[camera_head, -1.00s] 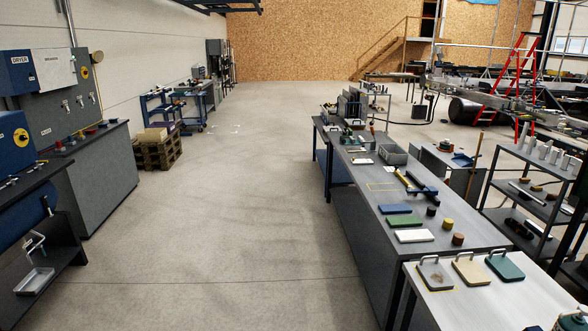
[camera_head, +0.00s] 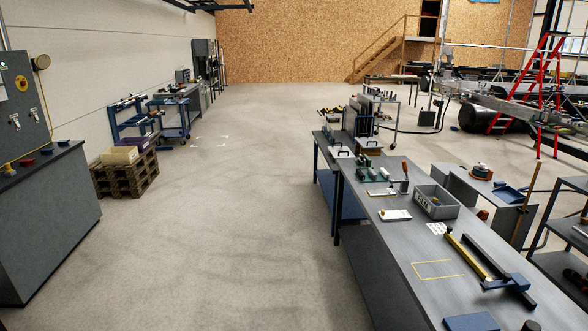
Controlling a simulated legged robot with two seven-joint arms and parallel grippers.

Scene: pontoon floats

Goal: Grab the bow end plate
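I cannot tell which thing is the bow end plate. Small plate-like pieces with dark handles, one pale (camera_head: 341,152) and one brown (camera_head: 369,151), sit at the far end of the long grey workbench (camera_head: 390,235). They are too small to identify. A blue flat piece (camera_head: 471,322) is cut by the bottom edge, near the bench's front. Neither of my grippers is in view.
The bench runs along the right, bearing a grey bin (camera_head: 436,205), a yellow bar (camera_head: 474,258) and a yellow outline (camera_head: 440,269). A grey cabinet (camera_head: 45,225) and a loaded pallet (camera_head: 128,179) stand left. The concrete floor between (camera_head: 230,220) is clear.

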